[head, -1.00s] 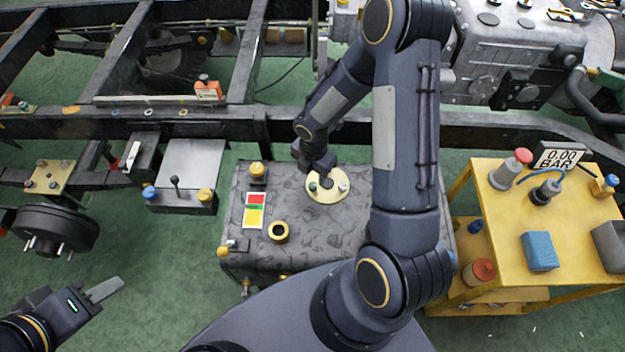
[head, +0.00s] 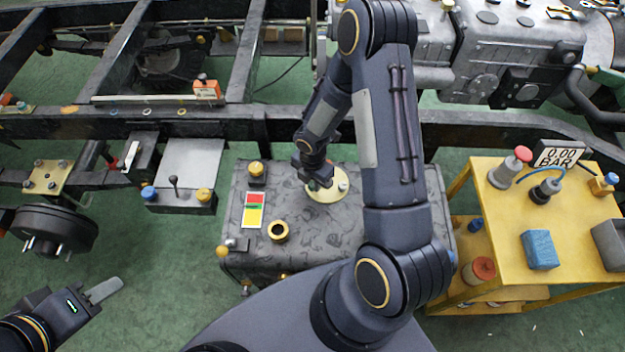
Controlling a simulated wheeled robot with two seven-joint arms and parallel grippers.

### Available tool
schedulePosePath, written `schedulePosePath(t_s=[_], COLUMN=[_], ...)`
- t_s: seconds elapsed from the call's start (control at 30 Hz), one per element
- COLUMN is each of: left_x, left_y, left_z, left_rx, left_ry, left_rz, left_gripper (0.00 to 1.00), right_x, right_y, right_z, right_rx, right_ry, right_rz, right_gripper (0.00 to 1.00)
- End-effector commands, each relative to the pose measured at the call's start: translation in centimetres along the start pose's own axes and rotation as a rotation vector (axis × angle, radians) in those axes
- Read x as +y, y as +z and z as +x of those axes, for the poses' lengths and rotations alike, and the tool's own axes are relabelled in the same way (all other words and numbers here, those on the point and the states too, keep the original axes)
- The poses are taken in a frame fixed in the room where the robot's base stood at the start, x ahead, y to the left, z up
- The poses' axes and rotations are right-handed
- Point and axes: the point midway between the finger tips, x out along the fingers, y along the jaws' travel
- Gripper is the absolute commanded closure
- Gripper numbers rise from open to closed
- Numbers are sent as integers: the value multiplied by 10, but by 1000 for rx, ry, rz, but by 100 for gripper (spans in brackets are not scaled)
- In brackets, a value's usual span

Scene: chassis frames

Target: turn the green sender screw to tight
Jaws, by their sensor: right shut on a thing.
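The sender plate (head: 324,196) is a round cream disc on top of the dark fuel tank (head: 320,230). A small part of the green sender screw (head: 312,186) shows at the plate's left side, under my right gripper (head: 315,183). My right gripper points down over the plate and is shut on the screw; its fingertips are mostly hidden by the wrist. A pale fitting (head: 342,186) stands on the plate's right side. My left gripper (head: 104,291) is over the floor at the lower left, empty; its fingers look close together, and any gap cannot be made out.
A brass filler neck (head: 278,231), a yellow-capped fitting (head: 257,172) and a red, yellow and green card (head: 254,211) are on the tank. The chassis rail (head: 220,124) runs behind it. A yellow cart (head: 490,235) with a 0.00 BAR display stands at the right.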

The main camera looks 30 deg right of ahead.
Motion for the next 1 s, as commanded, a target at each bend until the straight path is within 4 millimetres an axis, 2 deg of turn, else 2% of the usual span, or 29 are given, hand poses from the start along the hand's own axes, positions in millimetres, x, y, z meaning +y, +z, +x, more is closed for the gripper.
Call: schedulePosePath(t_s=[0.27, 0.47, 1.0], left_x=[-1, -5, -19], left_y=[1, 5, 21], left_z=[2, 10, 42], left_rx=[0, 0, 0], left_ry=[0, 0, 0], left_rz=[0, 0, 0], left_gripper=[64, 64, 64], right_x=[0, 0, 0], right_y=[0, 0, 0], right_z=[0, 2, 3], right_rx=[0, -1, -1], right_ry=[1, 1, 3], right_rz=[23, 112, 593], right_gripper=[100, 100, 100])
